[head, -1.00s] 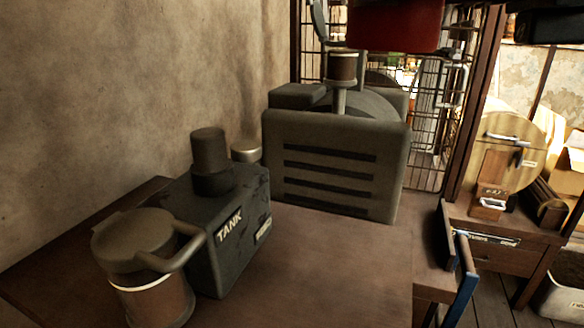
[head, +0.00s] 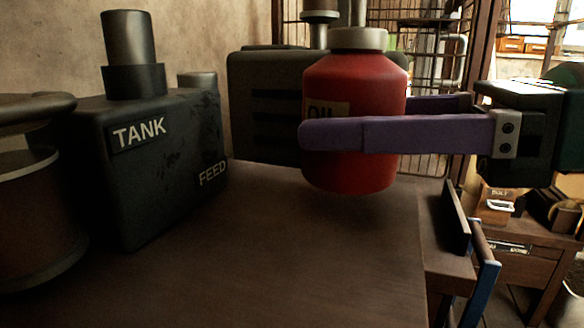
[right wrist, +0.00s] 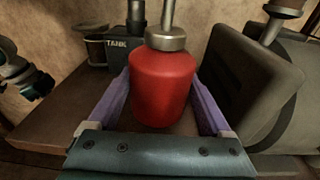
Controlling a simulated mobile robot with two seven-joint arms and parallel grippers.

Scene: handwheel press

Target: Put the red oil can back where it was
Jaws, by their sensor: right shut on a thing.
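The red oil can (head: 352,90) with a grey collar and spout stands upright at the right part of the bench top in the head view. My right gripper (head: 335,132) comes in from the right and is shut on its body, one purple finger in front and the other mostly hidden behind. The oil can (right wrist: 161,95) also shows between both fingers in the right wrist view. I cannot tell whether its base touches the wood. My left gripper is not in the head view.
The bench top (head: 250,255) is clear in front of the can. A dark tank (head: 165,175) and a round handled vessel (head: 35,215) stand on the left. A slotted grey-green housing (head: 262,105) is behind the can. The bench's right edge is near.

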